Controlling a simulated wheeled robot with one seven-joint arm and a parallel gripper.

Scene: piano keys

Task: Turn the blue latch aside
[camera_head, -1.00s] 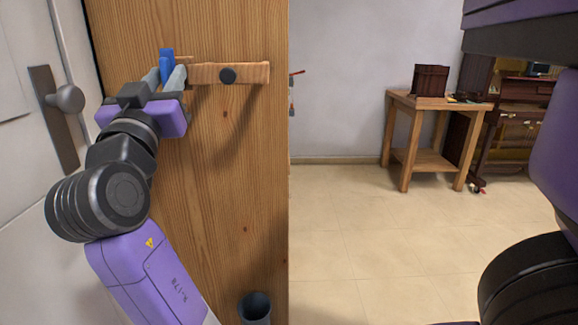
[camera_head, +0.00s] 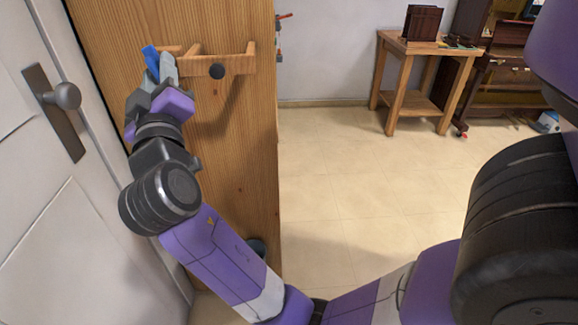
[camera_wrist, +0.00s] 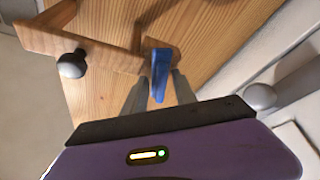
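The blue latch (camera_head: 151,60) sits at the left end of a wooden bar on the front of a tall wooden cabinet. In the head view it leans to the left. In the wrist view the latch (camera_wrist: 160,72) shows between my two grey fingertips. My gripper (camera_head: 160,70) is at the latch with one finger on each side, and the fingers appear closed on it. My gripper (camera_wrist: 161,86) hides part of the latch's lower end.
The wooden bar (camera_head: 225,61) carries a dark round knob (camera_head: 217,71). A white door with a metal handle (camera_head: 67,95) stands close on the left. A wooden table (camera_head: 400,45) is at the back right, with open tiled floor before it.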

